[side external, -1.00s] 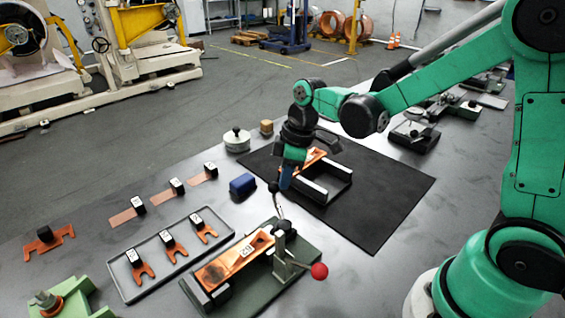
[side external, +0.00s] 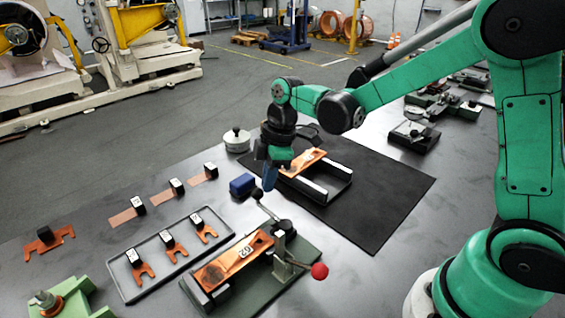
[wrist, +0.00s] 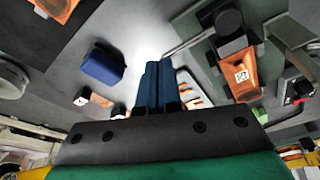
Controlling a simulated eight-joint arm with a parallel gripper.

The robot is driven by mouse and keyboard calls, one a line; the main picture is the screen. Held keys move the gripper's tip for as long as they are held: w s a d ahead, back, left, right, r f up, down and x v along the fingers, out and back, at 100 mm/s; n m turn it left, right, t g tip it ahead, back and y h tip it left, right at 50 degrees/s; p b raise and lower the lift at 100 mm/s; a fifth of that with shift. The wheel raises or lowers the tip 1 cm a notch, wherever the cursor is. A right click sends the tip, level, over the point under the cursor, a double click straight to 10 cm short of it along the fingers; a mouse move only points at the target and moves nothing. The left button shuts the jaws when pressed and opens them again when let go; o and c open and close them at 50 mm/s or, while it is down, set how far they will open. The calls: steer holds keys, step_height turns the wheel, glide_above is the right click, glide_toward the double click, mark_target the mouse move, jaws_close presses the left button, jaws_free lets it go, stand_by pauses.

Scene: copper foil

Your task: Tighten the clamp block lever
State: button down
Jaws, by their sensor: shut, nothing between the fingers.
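In the wrist view the lever (wrist: 195,38) reaches from the hub to just beyond the fingertips. My gripper (side external: 268,184) points down with blue fingers shut and empty, right by the lever's knob end. The fingers (wrist: 158,68) are together in the wrist view. I cannot tell whether they touch the lever.
A red-ball handle (side external: 320,271) sticks out at the clamp's right. A blue block (side external: 242,185) lies close left of my gripper. A tray (side external: 150,284) of copper forks is further left. A cradle (side external: 322,190) with a copper bar stands behind on a black mat (side external: 385,205).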

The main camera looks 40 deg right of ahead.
stand_by(0.3)
steer(key=s+d+r, duration=0.2)
steer(key=d+r, duration=0.3)
steer(key=r, duration=0.6)
steer(key=shift+d+r, duration=0.2)
steer(key=s+a+f+m+t+h, duration=0.2)
steer(key=s+f+m+t, duration=0.2)
steer(key=m, duration=0.8)
steer(key=s+t, duration=0.2)
steer(key=s, duration=0.1)
steer(key=shift+s+m, duration=0.35)
steer(key=shift+m, duration=0.05)
